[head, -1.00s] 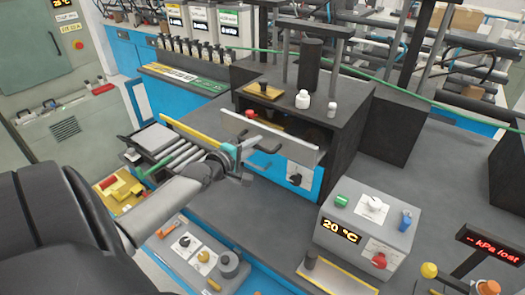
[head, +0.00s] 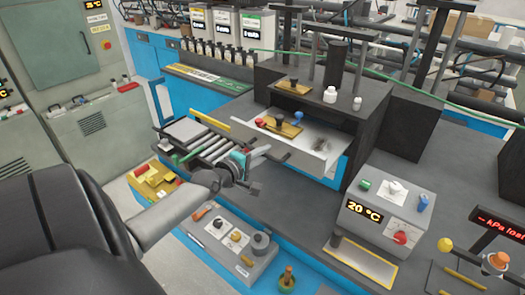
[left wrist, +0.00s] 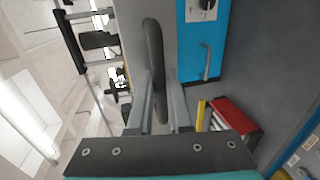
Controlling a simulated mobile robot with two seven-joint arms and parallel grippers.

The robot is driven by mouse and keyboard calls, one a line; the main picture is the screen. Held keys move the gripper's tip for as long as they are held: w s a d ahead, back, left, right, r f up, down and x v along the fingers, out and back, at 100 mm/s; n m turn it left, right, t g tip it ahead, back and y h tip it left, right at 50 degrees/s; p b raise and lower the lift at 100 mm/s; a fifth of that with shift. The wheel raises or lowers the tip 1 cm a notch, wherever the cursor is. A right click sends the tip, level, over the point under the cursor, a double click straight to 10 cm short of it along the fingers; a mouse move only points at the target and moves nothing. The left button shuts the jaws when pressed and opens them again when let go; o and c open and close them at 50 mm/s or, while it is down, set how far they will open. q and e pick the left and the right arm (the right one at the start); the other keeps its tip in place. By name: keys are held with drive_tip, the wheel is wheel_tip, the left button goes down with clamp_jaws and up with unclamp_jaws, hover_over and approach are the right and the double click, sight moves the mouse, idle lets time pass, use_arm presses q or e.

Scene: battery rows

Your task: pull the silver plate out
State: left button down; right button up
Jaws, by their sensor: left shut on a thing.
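The silver plate (head: 318,148) is slid part-way out of the black box (head: 300,77), with its upright front panel facing my left arm. A small yellow board (head: 285,130) with a red knob and a blue knob lies on it. My left gripper (head: 264,152) is at the front panel, shut on the plate's dark handle. In the left wrist view the gripper (left wrist: 162,110) has the dark curved handle (left wrist: 154,60) between its two fingers. The plate's rear part is hidden inside the box. My right gripper is not in view.
A control box reading 20 °C (head: 385,212) stands on the grey bench at the right. A panel with knobs (head: 230,245) sits below my arm, and a roller rack (head: 205,148) is at the left.

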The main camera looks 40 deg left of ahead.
use_arm(q)
drive_tip(key=c, duration=0.8)
unclamp_jaws()
drive_tip(key=shift+c, duration=0.2)
drive_tip(key=shift+s, duration=0.1)
drive_tip(key=v, duration=1.5)
drive_tip(key=shift+b, duration=0.3)
